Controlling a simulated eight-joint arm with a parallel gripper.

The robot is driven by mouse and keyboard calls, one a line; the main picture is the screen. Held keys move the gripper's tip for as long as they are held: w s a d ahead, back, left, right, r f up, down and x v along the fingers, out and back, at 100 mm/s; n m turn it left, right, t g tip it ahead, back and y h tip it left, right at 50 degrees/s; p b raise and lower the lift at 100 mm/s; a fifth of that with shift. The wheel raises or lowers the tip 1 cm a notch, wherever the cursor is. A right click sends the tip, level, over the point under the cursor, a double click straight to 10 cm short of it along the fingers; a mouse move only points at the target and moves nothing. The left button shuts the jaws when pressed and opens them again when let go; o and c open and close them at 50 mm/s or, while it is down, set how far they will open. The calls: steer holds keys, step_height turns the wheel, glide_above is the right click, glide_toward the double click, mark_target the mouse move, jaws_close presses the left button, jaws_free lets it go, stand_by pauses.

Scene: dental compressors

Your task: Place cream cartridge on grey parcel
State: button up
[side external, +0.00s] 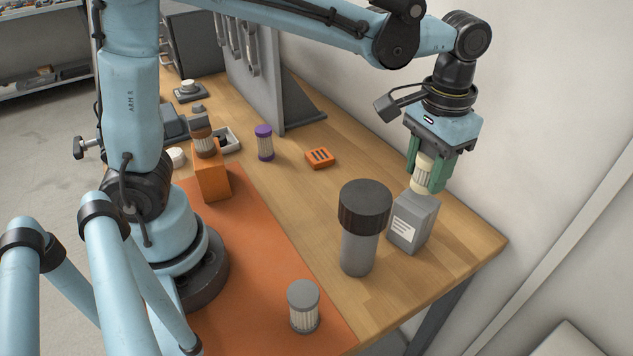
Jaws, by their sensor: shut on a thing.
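The cream cartridge (422,180) is upright between the green fingers of my gripper (430,172), which is shut on it. The grey parcel (412,224), a box with a white label, stands near the right edge of the table. The cartridge is directly over the parcel's top, its lower end at or very near the top face. I cannot tell whether they touch. The fingers hide part of the cartridge's sides.
A tall grey cylinder with a dark brown cap (362,225) stands just left of the parcel. A grey cartridge (303,306) stands on the orange mat (262,275). A purple-capped cartridge (264,143), an orange block (320,158) and an orange box (211,177) stand farther back.

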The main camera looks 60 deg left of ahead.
mark_target(424, 183)
steer(key=shift+f, duration=1.4)
steer(key=shift+f, duration=0.2)
steer(key=o, duration=1)
steer(key=shift+o, duration=0.2)
steer(key=shift+r, duration=0.15)
